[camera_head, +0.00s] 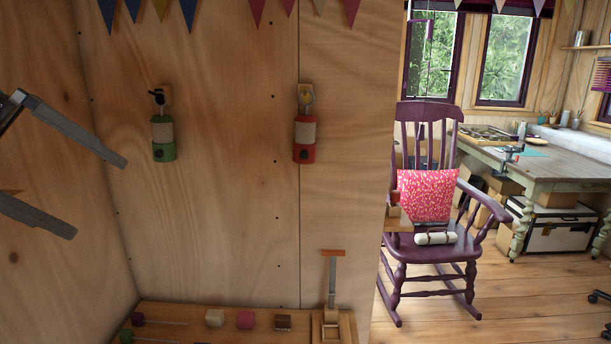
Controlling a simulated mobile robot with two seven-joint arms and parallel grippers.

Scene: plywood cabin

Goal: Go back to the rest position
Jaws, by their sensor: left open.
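My left gripper (92,192) is at the left edge of the head view. Its two fingers are spread wide apart with nothing between them. It is in front of the plywood wall, to the left of a green lantern-like thing (163,138) and apart from it. My right gripper is not in view.
A red lantern-like thing (305,139) hangs on the same plywood wall (225,215). Below, a wooden shelf (225,313) bears small blocks, tools and an upright metal piece (332,283). To the right stand a purple rocking chair (427,252) and a worktable (555,165), with open floor between.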

